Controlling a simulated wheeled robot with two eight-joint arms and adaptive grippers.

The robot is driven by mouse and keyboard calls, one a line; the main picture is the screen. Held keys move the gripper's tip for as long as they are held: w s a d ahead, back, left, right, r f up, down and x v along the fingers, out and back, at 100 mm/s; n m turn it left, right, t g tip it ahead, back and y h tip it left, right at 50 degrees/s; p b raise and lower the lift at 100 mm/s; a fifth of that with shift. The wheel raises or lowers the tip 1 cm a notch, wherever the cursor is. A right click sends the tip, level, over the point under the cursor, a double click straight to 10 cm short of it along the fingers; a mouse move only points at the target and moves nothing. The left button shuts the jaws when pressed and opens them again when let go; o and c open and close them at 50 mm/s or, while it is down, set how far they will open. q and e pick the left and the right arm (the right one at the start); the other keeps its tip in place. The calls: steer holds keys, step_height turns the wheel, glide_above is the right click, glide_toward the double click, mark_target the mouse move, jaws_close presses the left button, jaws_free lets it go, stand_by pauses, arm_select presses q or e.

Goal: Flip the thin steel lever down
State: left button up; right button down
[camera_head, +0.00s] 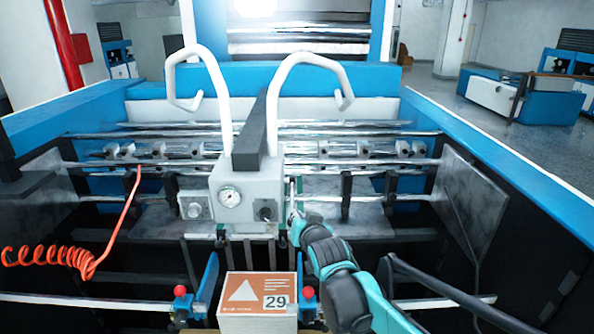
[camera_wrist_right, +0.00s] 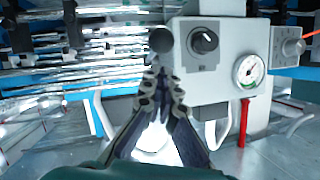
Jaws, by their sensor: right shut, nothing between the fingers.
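The thin steel lever (camera_head: 292,188) shows in the head view as a narrow bright upright strip at the right side of the grey control box (camera_head: 246,188). My right gripper (camera_head: 294,213) is at the lower part of this strip, fingers together and empty. Whether it touches the lever I cannot tell. In the right wrist view the shut fingers (camera_wrist_right: 161,78) point at a dark round end piece (camera_wrist_right: 162,40) beside the box. The lever itself is not clear there, partly behind the fingers. My left gripper is out of view.
The box carries a gauge (camera_head: 229,197) and a black knob (camera_head: 266,212). Two white curved hoses (camera_head: 207,75) rise above it. An orange carton (camera_head: 258,292) marked 29 stands in front, between red-knobbed latches. A coiled red hose (camera_head: 60,255) hangs left. Steel rollers lie behind.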

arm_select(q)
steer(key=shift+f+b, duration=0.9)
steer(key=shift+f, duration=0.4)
arm_select(e)
steer(key=shift+f, duration=1.55)
